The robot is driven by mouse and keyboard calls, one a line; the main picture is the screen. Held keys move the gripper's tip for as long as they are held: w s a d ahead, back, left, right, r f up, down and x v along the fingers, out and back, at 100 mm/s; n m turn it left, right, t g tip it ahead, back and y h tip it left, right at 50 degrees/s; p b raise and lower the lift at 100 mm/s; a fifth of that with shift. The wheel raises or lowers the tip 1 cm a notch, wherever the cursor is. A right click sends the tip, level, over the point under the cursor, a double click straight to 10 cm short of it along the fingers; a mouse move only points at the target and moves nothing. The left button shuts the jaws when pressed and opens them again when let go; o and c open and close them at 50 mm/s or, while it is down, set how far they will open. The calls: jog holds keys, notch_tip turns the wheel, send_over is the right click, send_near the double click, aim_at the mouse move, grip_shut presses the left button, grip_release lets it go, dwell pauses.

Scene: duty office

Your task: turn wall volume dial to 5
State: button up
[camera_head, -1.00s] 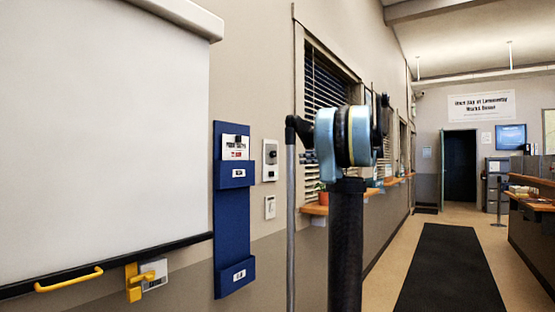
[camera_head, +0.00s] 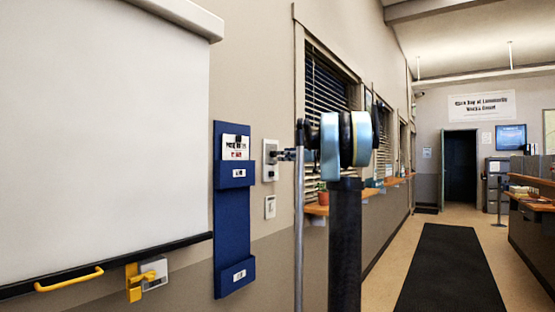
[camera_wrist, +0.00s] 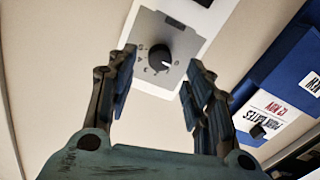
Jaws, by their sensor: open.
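The wall volume dial (camera_wrist: 160,58) is a round black knob on a grey panel (camera_wrist: 180,35) set in a white wall plate. Small characters ring it, too small to read surely. A white mark shows on the knob's lower right side in the wrist view.
A blue wall holder (camera_head: 232,205) with papers hangs just left of the plate, and shows at right in the wrist view (camera_wrist: 285,80). A smaller white plate (camera_head: 270,207) sits below. A window with blinds (camera_head: 325,95) and a wooden ledge (camera_head: 318,210) lie to the right.

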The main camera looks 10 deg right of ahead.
aim_at(276, 155)
jog(key=shift+x, duration=2.45)
jog(key=shift+c, duration=0.4)
jog(key=c, duration=1)
